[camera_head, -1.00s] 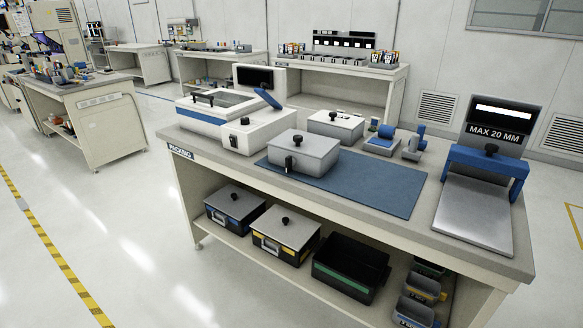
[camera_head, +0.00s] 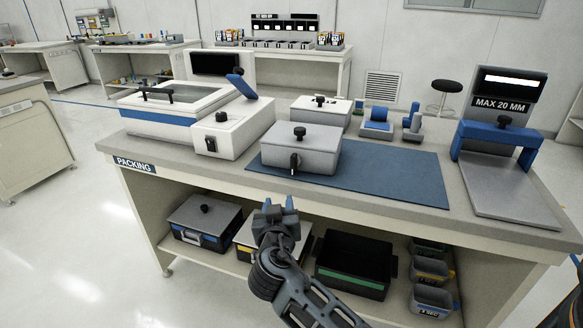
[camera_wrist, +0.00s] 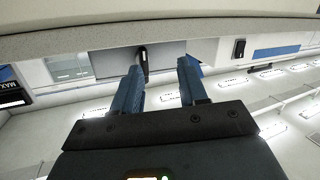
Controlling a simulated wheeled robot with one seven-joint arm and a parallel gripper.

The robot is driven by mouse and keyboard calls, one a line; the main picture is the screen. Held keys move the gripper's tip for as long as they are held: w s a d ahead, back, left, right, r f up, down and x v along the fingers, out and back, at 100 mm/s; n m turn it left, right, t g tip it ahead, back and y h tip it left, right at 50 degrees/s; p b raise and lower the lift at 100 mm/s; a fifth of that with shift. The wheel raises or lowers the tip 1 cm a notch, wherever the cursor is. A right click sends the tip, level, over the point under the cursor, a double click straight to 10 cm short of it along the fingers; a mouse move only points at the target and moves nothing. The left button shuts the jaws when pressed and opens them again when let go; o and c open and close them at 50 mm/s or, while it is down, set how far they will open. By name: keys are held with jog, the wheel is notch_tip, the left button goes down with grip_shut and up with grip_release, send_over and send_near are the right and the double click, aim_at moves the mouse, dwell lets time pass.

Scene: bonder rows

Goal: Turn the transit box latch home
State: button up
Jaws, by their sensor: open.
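The transit box (camera_head: 318,158) is a grey lidded box with a black knob on top. It stands on the blue mat (camera_head: 390,172) on the packing bench. Its black latch (camera_head: 294,163) is on the front face and points roughly downward. My gripper (camera_head: 276,204) is open and empty, in front of the bench edge, below and apart from the latch. In the wrist view, the blue fingers (camera_wrist: 160,84) are spread, and the latch (camera_wrist: 142,58) shows between them, nearer the left finger. The grey box front (camera_wrist: 168,52) is partly hidden by the fingers.
A white machine (camera_head: 210,130) with a black switch stands left of the box. A second grey box (camera_head: 321,109) is behind. A blue-framed gauge (camera_head: 500,140) stands at the right. Boxes and a black crate (camera_head: 352,262) sit on the lower shelf.

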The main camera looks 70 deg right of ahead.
aim_at(292, 159)
jog(key=shift+w+d+r+m+g+h+p, duration=0.15)
jog(key=shift+w+d+r+m+g+h, duration=0.45)
jog(key=shift+d, duration=1.5)
jog(key=shift+w+d+r+m+g+h+p, duration=0.2)
jog(key=shift+d+r+m+g, duration=0.65)
jog(key=shift+d, duration=1.25)
jog(key=shift+w+d+r+m+g+h+p, duration=0.15)
jog(key=shift+w+d+r+m+g+h, duration=0.25)
jog(key=shift+d+r+m, duration=1.2)
jog(key=shift+s+d+f+n, duration=0.1)
jog(key=shift+d+f+n, duration=0.4)
jog(key=shift+n, duration=0.15)
jog(key=shift+c, duration=0.3)
grip_shut()
